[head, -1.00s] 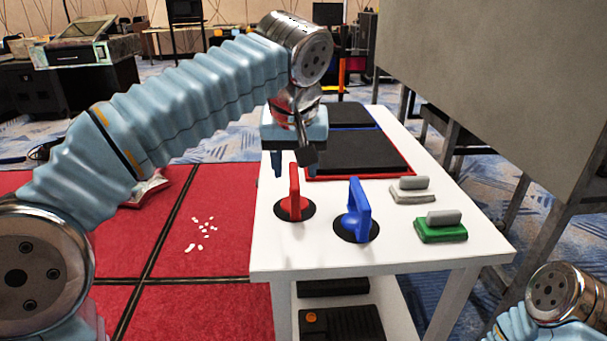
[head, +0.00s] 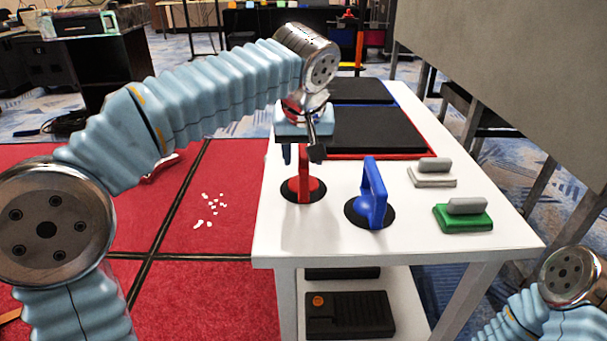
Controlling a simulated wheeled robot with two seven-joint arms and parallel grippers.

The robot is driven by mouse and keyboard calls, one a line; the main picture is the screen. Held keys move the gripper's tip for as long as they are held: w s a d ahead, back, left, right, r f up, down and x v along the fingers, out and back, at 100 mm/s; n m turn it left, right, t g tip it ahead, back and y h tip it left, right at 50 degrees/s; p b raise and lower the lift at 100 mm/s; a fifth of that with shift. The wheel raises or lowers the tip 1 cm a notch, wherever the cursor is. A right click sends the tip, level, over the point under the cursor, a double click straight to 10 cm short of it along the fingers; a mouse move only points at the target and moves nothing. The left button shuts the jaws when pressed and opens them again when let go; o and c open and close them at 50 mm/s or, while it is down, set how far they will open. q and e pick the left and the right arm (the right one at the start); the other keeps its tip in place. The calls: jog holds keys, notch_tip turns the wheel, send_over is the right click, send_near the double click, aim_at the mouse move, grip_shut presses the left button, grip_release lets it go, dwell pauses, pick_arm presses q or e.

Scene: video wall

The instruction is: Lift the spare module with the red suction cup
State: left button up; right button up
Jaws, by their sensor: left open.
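The red suction cup (head: 304,187) stands upright on the white table, its black disc on the tabletop. My left gripper (head: 299,153) is open, pointing down over the top of its handle; I cannot tell whether the fingers touch it. Behind it, a black module with a red border (head: 378,128) lies flat on the table. Another black module with a blue edge (head: 350,91) lies farther back. Which one is the spare module I cannot tell. My right arm shows at the lower right, but its gripper is out of view.
A blue suction cup (head: 373,195) stands just right of the red one. A grey-handled white block (head: 433,173) and a green block (head: 463,215) sit at the table's right. A large grey panel (head: 510,65) stands at upper right. Black cases (head: 349,313) lie on the shelf below.

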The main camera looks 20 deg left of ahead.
pick_arm(q)
jog(key=x, duration=0.2)
jog(key=shift+w+f, duration=0.15)
jog(key=shift+f, duration=0.1)
grip_shut()
jog(key=shift+r, duration=0.2)
jog(key=shift+r, duration=0.35)
jog(key=r, duration=0.3)
jog(key=shift+d+p, duration=0.2)
jog(key=shift+p, duration=0.15)
jog(key=s+d+r+p, duration=0.1)
jog(key=s+d+r, duration=0.7)
jog(key=d+r, duration=0.1)
jog(key=shift+s+d+p, duration=0.3)
jog(key=shift+d+p, duration=0.05)
jog(key=shift+d, duration=0.5)
